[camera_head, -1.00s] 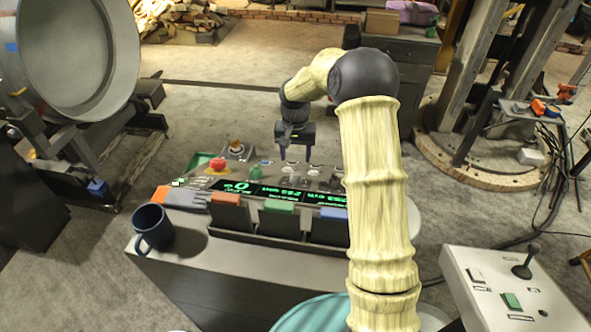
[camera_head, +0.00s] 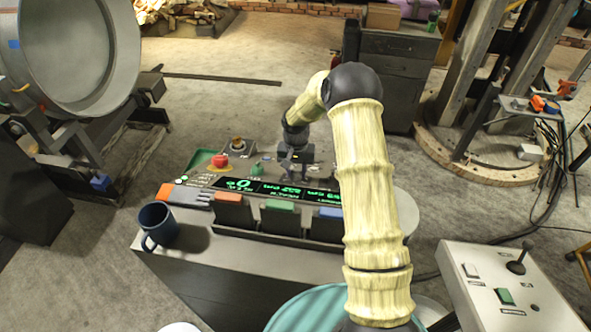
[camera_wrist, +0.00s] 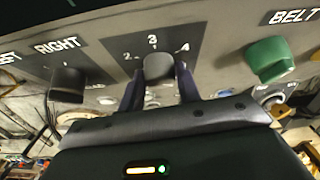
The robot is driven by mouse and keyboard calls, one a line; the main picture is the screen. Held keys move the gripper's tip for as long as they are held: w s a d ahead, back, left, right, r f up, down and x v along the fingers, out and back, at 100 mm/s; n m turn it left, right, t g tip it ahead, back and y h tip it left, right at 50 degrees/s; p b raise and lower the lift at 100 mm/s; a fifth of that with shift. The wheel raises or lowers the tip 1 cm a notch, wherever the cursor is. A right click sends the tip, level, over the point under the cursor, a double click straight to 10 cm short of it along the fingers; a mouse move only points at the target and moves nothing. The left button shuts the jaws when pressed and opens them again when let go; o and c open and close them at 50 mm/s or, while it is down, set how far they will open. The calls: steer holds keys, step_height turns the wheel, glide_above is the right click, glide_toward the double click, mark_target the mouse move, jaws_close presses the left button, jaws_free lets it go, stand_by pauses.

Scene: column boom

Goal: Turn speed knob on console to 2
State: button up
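The grey console (camera_head: 190,256) stands in front of me in the head view. In the wrist view, a dark grey knob (camera_wrist: 158,66) sits under the marks 2, 3 and 4, directly below the 3. I take it as the speed knob; its name label is not visible. My gripper (camera_wrist: 160,88) has one dark finger on each side of this knob, and both appear to touch it. In the head view, my gripper (camera_head: 294,174) is down at the console's far row of controls, and the knob there is hidden by it.
A black knob (camera_wrist: 67,84) marked RIGHT and a green knob (camera_wrist: 268,59) marked BELT flank the gripped one. A red button (camera_head: 220,161) and a blue mug (camera_head: 158,225) are on the console's left.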

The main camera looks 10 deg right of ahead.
steer(key=c, duration=0.3)
steer(key=shift+c, duration=0.2)
